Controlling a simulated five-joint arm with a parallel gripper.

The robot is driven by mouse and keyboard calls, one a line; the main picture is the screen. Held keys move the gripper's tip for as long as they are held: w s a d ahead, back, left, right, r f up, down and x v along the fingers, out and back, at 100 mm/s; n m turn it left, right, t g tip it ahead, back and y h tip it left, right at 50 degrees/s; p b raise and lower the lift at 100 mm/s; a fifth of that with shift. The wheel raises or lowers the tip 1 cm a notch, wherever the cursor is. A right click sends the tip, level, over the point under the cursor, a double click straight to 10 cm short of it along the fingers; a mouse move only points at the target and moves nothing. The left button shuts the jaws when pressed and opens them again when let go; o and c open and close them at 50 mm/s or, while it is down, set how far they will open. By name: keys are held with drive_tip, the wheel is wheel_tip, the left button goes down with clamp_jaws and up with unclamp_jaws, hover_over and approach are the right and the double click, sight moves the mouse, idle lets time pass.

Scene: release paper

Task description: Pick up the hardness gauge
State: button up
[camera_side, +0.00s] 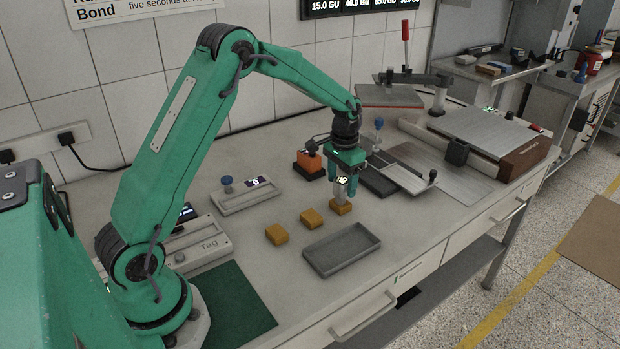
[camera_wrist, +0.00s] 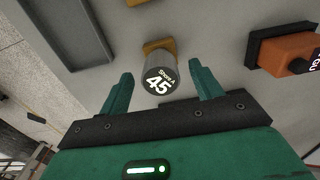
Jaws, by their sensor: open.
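The hardness gauge (camera_wrist: 160,78) is a grey cylinder with a dark round top marked "Shore A 45". It stands upright on a small ochre block (camera_wrist: 161,46). In the side view the gauge (camera_side: 341,191) shows under my gripper (camera_side: 346,174), on its ochre block (camera_side: 341,208). My gripper (camera_wrist: 160,76) is open in the wrist view, with one green finger on each side of the gauge's top. Gaps show between the gauge and both fingers, and nothing is gripped. The fingers partly hide the gauge's upper part in the side view.
Two more ochre blocks (camera_side: 277,235) and a grey tray (camera_side: 309,262) lie in front of my gripper. An orange device on a black base (camera_side: 309,164) stands close behind it, to the left. A flat metal apparatus (camera_side: 404,176) is close on the right.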

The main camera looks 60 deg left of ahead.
sight(343, 182)
drive_tip(key=shift+f, duration=0.7)
drive_tip(key=c, duration=1.3)
drive_tip(key=shift+r, duration=0.2)
drive_tip(key=shift+r, duration=0.6)
drive_tip(key=r, duration=0.1)
drive_tip(key=d+r, duration=0.1)
drive_tip(key=r, duration=0.1)
drive_tip(key=shift+s+r, duration=0.1)
drive_tip(key=shift+r, duration=0.05)
drive_tip(key=s+d+r, duration=0.3)
drive_tip(key=d+r, duration=0.3)
drive_tip(key=d, duration=0.4)
drive_tip(key=shift+s, duration=0.4)
